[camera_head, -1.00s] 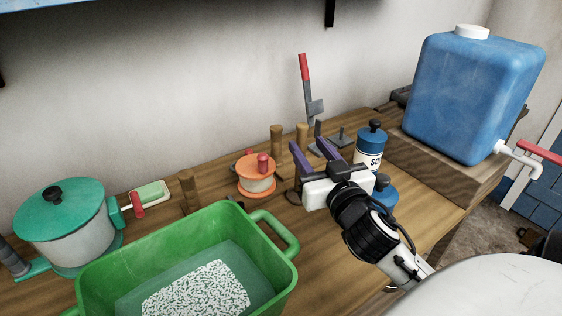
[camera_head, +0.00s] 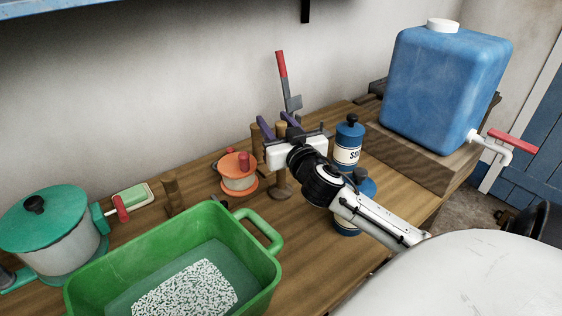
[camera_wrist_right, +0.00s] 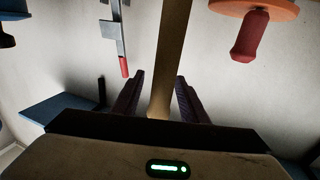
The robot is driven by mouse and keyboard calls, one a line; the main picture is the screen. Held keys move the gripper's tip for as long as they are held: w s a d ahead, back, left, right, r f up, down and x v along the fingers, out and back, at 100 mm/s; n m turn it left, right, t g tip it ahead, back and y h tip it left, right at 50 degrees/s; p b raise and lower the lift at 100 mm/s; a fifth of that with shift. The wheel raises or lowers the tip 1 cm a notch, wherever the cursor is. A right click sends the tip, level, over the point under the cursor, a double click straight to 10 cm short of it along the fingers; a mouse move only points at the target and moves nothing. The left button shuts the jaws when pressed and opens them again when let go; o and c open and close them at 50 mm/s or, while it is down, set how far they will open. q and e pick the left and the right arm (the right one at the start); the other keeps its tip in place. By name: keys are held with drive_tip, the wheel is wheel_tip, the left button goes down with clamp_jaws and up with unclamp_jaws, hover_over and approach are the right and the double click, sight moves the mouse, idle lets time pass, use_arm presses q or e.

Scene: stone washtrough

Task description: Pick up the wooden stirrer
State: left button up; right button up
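A light wooden rod, which I take to be the wooden stirrer (camera_head: 281,130), stands upright towards the back of the wooden bench. In the right wrist view the rod (camera_wrist_right: 170,60) runs between the two purple fingers, with gaps on both sides. My right gripper (camera_head: 277,124) is open around it and does not visibly touch it. The gripper body hides the rod's middle in the head view. A brown rounded foot (camera_head: 281,191) shows below the gripper; whether it belongs to the rod I cannot tell. My left gripper is out of view.
Another wooden post (camera_head: 257,138) stands just left. An orange-lidded pot (camera_head: 238,180), blue-and-white canister (camera_head: 347,150) and red-handled tool (camera_head: 284,75) are close by. A green tub (camera_head: 165,240) is in front, a blue water tank (camera_head: 445,90) at right.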

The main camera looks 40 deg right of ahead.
drive_tip(key=shift+c, duration=0.2)
clamp_jaws()
